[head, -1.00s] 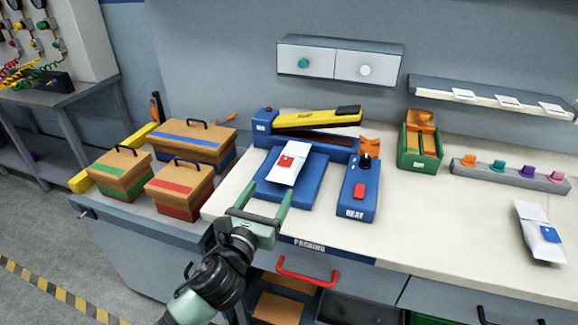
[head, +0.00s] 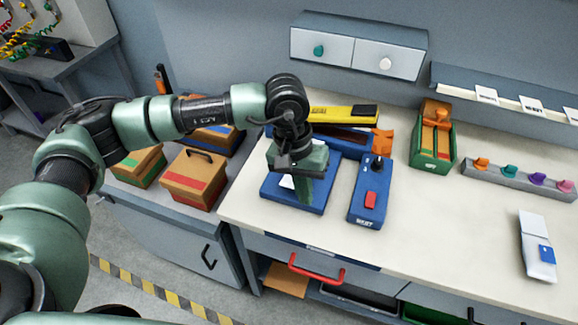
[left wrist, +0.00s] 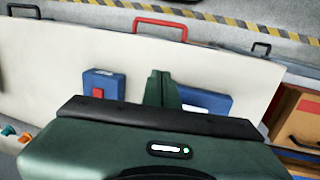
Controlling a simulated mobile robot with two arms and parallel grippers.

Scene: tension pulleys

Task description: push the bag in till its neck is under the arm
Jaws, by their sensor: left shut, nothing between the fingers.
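The white bag (head: 287,182) lies on the blue pad (head: 279,198) in front of the sealer. Only a small white part of it shows; my left gripper hides the rest, including its neck. The sealer's yellow arm (head: 343,112) is behind my gripper, partly covered. My left gripper (head: 304,198) is shut and empty, pointing down over the pad; I cannot tell whether it touches the bag. In the left wrist view its closed fingers (left wrist: 161,88) stand beside the blue pad (left wrist: 218,104). My right gripper is not in view.
The blue heat box (head: 370,192) with a red button stands right of the pad. A green box (head: 434,147) and a grey rail of coloured knobs (head: 515,178) are farther right. Another bag (head: 534,232) lies at right. Lidded cardboard boxes (head: 193,182) stand at left.

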